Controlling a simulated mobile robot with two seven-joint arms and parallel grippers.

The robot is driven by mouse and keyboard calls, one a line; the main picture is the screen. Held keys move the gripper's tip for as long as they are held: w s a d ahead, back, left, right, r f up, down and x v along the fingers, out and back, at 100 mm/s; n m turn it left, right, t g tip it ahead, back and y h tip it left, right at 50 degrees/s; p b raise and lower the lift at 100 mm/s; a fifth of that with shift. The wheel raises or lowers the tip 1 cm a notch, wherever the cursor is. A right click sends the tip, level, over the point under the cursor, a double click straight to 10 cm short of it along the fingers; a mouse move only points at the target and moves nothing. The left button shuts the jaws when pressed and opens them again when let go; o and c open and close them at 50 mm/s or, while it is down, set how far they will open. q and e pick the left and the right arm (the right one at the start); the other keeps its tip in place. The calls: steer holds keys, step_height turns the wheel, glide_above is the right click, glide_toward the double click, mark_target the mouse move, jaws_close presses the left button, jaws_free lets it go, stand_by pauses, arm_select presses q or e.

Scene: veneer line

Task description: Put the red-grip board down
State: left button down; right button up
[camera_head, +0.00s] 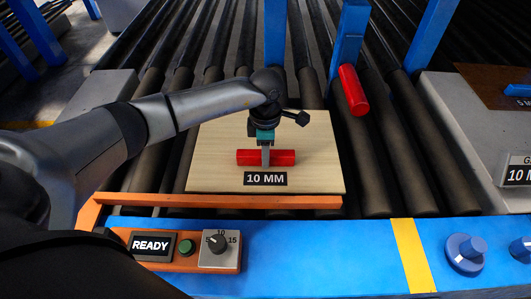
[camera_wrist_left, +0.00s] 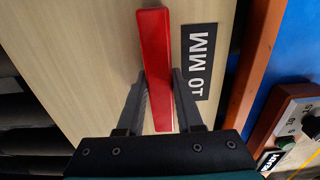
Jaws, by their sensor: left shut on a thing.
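The red-grip board (camera_head: 228,135) is a pale wood panel over the dark rollers, with a red bar grip (camera_head: 283,157) and a black "10 MM" label (camera_head: 265,179). My left gripper (camera_head: 265,158) comes down from above and is shut on the red grip near its middle. In the left wrist view the red grip (camera_wrist_left: 155,50) runs between the two fingers of the left gripper (camera_wrist_left: 162,95), and the board's pale face (camera_wrist_left: 85,50) lies behind it. Whether the board rests on the rollers or hangs just above them, I cannot tell. My right gripper is not in view.
An orange bar (camera_head: 220,201) runs along the board's near edge. In front is a blue rail (camera_head: 340,250) with a "READY" sign (camera_head: 151,246), green button (camera_head: 186,246) and dial (camera_head: 218,243). Bare rollers (camera_head: 372,175) lie right.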

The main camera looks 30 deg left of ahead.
arm_select(q)
steer(key=shift+f, duration=0.1)
steer(key=c, duration=0.6)
jaws_free()
steer(key=shift+o, duration=0.2)
step_height(320, 180, up, 12)
steer(key=shift+p, duration=0.3)
